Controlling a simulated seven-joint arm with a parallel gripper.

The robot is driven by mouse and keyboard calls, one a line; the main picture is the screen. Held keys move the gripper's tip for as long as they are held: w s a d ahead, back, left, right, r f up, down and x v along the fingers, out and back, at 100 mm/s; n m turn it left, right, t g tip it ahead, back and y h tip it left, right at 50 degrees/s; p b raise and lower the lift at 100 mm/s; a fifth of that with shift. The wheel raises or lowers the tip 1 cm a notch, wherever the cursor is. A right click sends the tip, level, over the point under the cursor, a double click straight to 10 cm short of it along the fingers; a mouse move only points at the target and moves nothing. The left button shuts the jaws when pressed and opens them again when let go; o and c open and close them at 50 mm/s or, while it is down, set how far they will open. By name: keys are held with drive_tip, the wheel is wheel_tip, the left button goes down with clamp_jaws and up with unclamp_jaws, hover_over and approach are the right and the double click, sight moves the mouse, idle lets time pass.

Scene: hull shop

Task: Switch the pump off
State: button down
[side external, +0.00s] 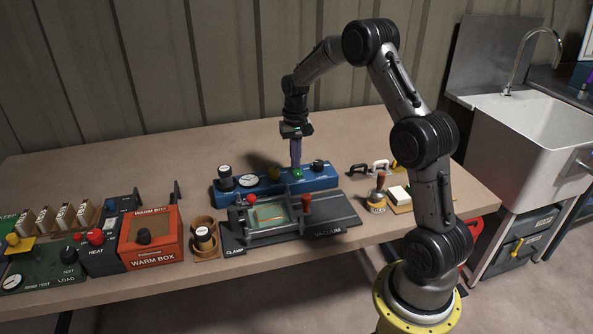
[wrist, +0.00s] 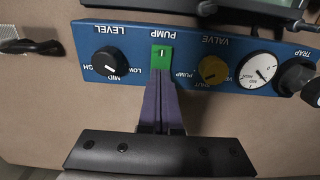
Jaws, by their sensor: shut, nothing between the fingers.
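The blue pump panel (side external: 325,183) stands on the bench, and it spans the top of the wrist view (wrist: 130,72). Its green pump switch (wrist: 161,54), with a white mark, sits below the upside-down PUMP label; it shows as a small green spot in the side view (side external: 298,174). My gripper (side external: 296,166) points down just over the switch. In the wrist view its purple fingers (wrist: 161,84) are together and empty, their tips overlapping the switch's lower edge. I cannot tell whether they touch it.
On the panel, a black level knob (wrist: 110,63), a yellow valve knob (wrist: 212,69), a gauge (wrist: 258,72) and a black trap (wrist: 297,76) flank the switch. The vacuum fixture (side external: 335,212) stands in front. A warm box (side external: 150,238) is left; a sink (side external: 530,125) is right.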

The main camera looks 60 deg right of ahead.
drive_tip(key=shift+r, duration=3.4)
